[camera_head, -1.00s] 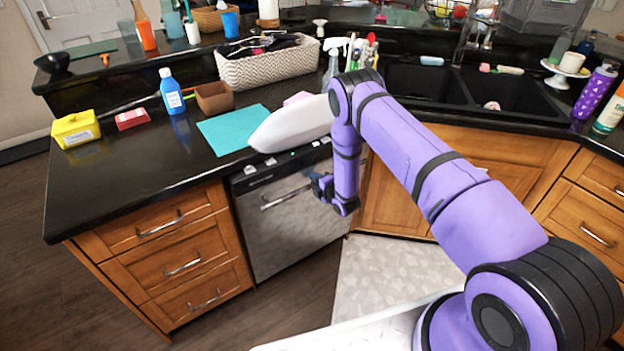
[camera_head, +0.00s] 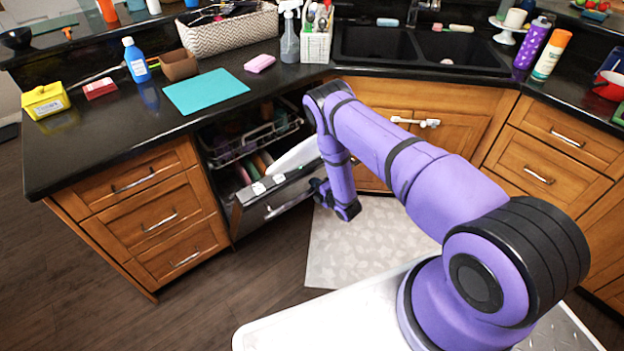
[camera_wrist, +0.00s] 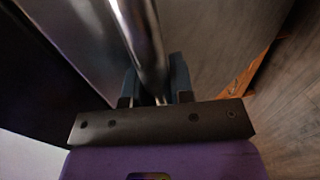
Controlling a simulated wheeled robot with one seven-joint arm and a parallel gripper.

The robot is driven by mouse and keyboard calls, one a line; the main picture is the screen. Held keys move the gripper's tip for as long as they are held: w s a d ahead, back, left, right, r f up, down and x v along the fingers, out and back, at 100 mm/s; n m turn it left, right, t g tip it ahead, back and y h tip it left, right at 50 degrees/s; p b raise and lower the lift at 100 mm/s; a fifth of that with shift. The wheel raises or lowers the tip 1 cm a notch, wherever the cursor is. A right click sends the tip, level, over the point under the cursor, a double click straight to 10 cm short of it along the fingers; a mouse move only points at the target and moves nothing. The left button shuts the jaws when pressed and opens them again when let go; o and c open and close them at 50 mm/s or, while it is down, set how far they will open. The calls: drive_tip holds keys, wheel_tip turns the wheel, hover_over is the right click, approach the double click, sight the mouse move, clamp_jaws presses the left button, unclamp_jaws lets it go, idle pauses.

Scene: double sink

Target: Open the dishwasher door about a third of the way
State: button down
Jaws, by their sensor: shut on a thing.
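The dishwasher door (camera_head: 277,210) is tilted outward, partly open. Its racks with dishes (camera_head: 250,143) show inside the dark opening above it. My gripper (camera_head: 318,187) is at the right part of the door's front, at the handle (camera_head: 287,208). In the wrist view, the metal bar of the handle (camera_wrist: 138,40) runs between the two fingers of my gripper (camera_wrist: 155,80), which are shut on it. My arm hides the right end of the door and of the handle.
Wooden drawers (camera_head: 150,215) stand left of the dishwasher, and sink cabinets (camera_head: 410,125) stand to the right. A patterned mat (camera_head: 350,245) lies on the floor before the sink. The counter above holds a teal sheet (camera_head: 205,91), a blue bottle (camera_head: 136,60) and a woven basket (camera_head: 230,32).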

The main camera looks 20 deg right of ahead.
drive_tip(key=shift+r, duration=0.1)
drive_tip(key=c, duration=1.3)
unclamp_jaws()
drive_tip(key=shift+s+d+r, duration=0.1)
drive_tip(key=shift+o, duration=0.2)
drive_tip(key=shift+s, duration=0.1)
drive_tip(key=shift+s+d, duration=0.1)
drive_tip(key=shift+s, duration=0.2)
drive_tip(key=v, duration=1)
drive_tip(key=shift+s, duration=0.1)
